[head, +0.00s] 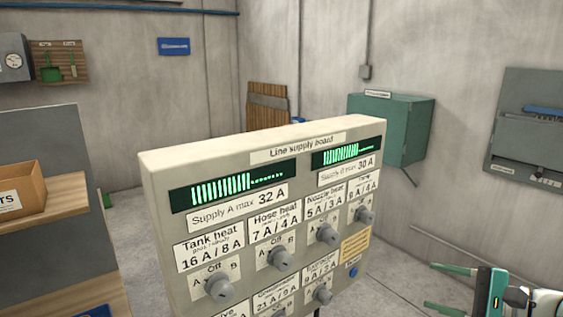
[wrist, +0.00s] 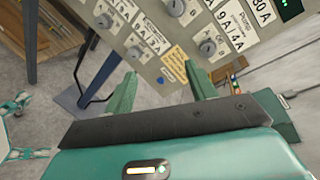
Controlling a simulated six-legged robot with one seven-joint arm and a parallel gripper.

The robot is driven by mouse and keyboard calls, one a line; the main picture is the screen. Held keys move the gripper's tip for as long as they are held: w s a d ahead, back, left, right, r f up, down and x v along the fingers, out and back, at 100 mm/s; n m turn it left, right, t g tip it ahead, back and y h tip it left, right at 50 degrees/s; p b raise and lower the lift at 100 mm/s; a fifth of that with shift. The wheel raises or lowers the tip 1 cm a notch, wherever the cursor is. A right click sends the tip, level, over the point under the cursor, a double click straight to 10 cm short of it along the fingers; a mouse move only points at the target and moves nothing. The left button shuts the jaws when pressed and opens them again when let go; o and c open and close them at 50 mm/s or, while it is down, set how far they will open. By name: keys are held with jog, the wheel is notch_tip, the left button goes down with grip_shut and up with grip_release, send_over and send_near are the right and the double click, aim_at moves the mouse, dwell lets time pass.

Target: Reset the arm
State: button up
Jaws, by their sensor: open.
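My gripper (head: 431,287) is at the lower right of the head view, right of the line supply board (head: 156,215). Its two green fingers are apart with nothing between them. In the wrist view the open fingers of my gripper (wrist: 160,80) point toward the tilted lower part of the board (wrist: 184,47). A blue button (wrist: 161,80) on the board shows between the fingertips. I cannot tell the exact gap between fingers and board, but no contact shows.
The board carries several grey knobs and two green displays. A wooden shelf unit (head: 60,236) with an open box (head: 22,190) stands at the left. A green wall cabinet (head: 385,125) hangs behind. Grey floor (head: 400,260) is clear between board and gripper.

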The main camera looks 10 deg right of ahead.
jog(key=s+a+f+n+g+h, duration=0.1)
jog(key=s+a+n+g+h, duration=0.1)
jog(key=a+n, duration=0.3)
jog(key=s+a+f+n+g+h, duration=0.1)
jog(key=s+a+n+g+h, duration=0.1)
jog(key=a+n+h, duration=0.3)
jog(key=s+a+f+n+g+h, duration=0.1)
jog(key=s+a+n+g+h, duration=0.1)
jog(key=a+n, duration=0.4)
jog(key=s+a+h, duration=0.1)
jog(key=s+a, duration=0.1)
jog(key=a, duration=0.2)
jog(key=shift+a+f, duration=0.15)
jog(key=shift+f, duration=0.1)
